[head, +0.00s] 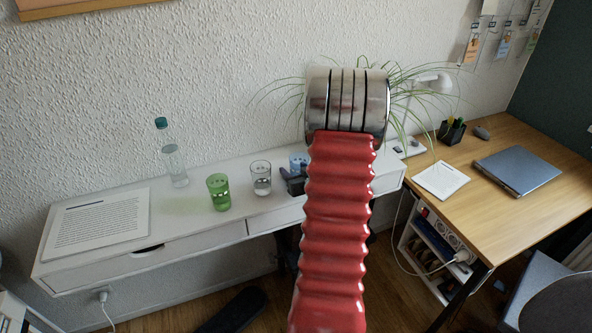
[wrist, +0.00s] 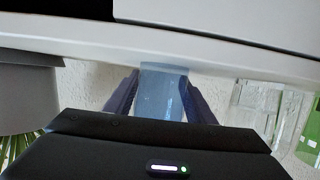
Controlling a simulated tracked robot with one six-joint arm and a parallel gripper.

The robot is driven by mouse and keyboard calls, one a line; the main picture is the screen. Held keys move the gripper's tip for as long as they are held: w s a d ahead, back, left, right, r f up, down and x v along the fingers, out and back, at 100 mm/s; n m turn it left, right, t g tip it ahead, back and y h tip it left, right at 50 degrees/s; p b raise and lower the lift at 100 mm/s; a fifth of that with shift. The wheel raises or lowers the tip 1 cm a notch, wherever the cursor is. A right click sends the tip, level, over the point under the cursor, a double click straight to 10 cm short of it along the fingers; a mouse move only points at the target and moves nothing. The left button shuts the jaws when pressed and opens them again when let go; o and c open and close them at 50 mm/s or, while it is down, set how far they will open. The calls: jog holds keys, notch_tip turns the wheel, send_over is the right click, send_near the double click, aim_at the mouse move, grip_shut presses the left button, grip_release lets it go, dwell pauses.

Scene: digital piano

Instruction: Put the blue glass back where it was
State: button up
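The blue glass (head: 298,161) is at the right part of the white piano desk, right of the clear glass (head: 261,178). My dark gripper (head: 292,182) is at it, partly covering it in the head view. In the wrist view the blue glass (wrist: 161,94) sits between my two fingers (wrist: 160,98), which press close on both sides. The wrist picture looks upside down, with the white top above the glass. I cannot tell whether the glass touches the surface. My red arm hides the area to the right of the glass.
A green glass (head: 218,193), a bottle (head: 172,155) and a sheet of text (head: 98,219) are on the white desk (head: 180,240). A spider plant (head: 412,88) is behind my arm. A wooden desk (head: 500,215) with a laptop (head: 517,171) stands right.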

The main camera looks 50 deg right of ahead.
aim_at(299, 171)
jog(key=shift+o, duration=1.4)
jog(key=shift+r, duration=0.15)
jog(key=v, duration=1.2)
jog(key=shift+w, duration=0.1)
